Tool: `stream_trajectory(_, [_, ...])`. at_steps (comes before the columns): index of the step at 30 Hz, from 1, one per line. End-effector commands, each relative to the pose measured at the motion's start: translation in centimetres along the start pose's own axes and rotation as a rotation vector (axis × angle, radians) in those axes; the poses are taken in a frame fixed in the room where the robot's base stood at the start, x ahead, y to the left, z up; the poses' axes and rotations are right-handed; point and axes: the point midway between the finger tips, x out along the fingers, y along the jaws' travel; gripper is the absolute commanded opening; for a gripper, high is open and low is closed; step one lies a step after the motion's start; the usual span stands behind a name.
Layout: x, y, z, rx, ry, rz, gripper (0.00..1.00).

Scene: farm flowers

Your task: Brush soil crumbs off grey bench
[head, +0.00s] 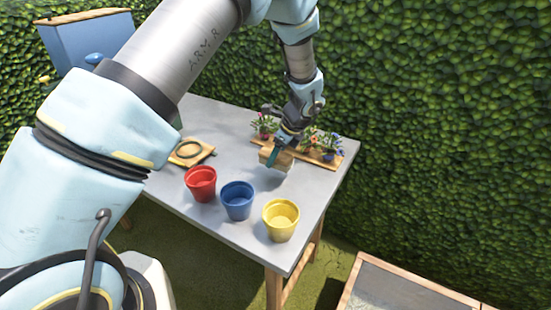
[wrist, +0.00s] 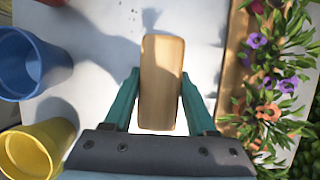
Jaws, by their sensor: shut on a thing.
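My gripper (head: 277,150) is over the right part of the grey bench (head: 225,119), between the pots and the flower board. In the wrist view its two teal fingers are shut on the sides of a wooden brush (wrist: 162,60), a pale rounded block. The brush also shows in the head view (head: 284,161), low over the bench top. Its underside is hidden, so I cannot tell whether it touches the bench. A few tiny dark specks, perhaps soil crumbs, show on the bench (wrist: 108,60) near the top of the wrist view.
Red (head: 201,184), blue (head: 237,201) and yellow (head: 281,220) pots stand along the near side. A wooden board (head: 328,164) with flowering plants lies at the right back. A small wooden piece with a dark ring (head: 190,152) lies at left. A hedge (head: 440,110) rises behind.

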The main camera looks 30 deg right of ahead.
Motion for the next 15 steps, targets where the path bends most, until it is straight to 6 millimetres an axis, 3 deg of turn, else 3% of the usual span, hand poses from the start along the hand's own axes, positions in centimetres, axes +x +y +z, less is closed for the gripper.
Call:
stream_trajectory(9, [-3.0, 0.1, 1.0, -0.004, 0.000, 0.001, 0.05])
stream_trajectory(15, [-3.3, 0.1, 1.1, -0.005, 0.000, 0.002, 0.05])
